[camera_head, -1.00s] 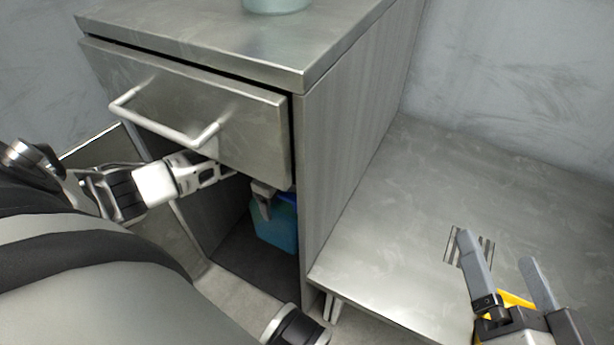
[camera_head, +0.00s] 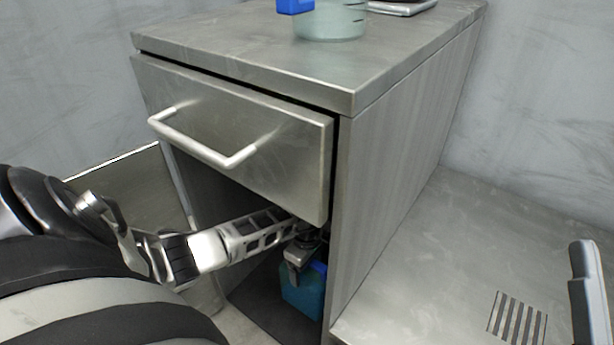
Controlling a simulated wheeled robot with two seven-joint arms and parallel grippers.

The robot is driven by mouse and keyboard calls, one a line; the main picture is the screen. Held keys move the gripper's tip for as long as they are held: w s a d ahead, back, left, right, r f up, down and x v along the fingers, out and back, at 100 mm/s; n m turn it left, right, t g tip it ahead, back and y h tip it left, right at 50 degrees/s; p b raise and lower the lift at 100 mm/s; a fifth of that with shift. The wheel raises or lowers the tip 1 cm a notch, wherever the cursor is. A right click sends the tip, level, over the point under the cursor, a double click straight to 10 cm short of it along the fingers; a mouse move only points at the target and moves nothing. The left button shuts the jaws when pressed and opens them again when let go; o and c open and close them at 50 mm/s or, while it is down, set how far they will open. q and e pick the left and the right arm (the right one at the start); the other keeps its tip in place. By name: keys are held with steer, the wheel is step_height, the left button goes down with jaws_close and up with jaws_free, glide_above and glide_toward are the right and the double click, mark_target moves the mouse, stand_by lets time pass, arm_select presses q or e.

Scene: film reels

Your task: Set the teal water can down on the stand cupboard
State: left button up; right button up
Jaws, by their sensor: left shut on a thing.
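The teal water can (camera_head: 303,293) with a blue top is inside the open lower compartment of the stand cupboard (camera_head: 395,185), below the drawer. My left arm reaches into this compartment from the left. My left gripper (camera_head: 298,262) is shut on the can at its top; the drawer and the cupboard's side panel hide part of the grip. I cannot tell whether the can touches the compartment floor. Of my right gripper (camera_head: 590,295), only one finger shows at the right edge, above the metal counter.
The cupboard's drawer (camera_head: 235,135) with its bar handle hangs just above my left arm. On the cupboard top stand a pale glass container (camera_head: 330,20), a blue object (camera_head: 295,5) and a silver item (camera_head: 400,6). The front of the top is clear. A slotted vent (camera_head: 517,318) is in the counter at right.

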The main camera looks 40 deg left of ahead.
arm_select(q)
steer(key=o, duration=1.9)
steer(key=shift+f, duration=0.1)
arm_select(e)
steer(key=shift+r+n+y, duration=0.2)
steer(key=shift+n+y, duration=0.1)
arm_select(q)
step_height(320, 180, up, 8)
steer(key=p, duration=0.3)
steer(key=shift+f+p, duration=0.25)
steer(key=shift+p, duration=0.15)
steer(key=shift+r, duration=0.15)
arm_select(e)
step_height(320, 180, down, 7)
steer(key=m+g+h, duration=0.3)
steer(key=m+h, duration=0.1)
steer(key=m, duration=0.3)
steer(key=shift+s+a+f+h, duration=0.2)
steer(key=shift+a+h, duration=0.05)
steer(key=shift+h, duration=0.05)
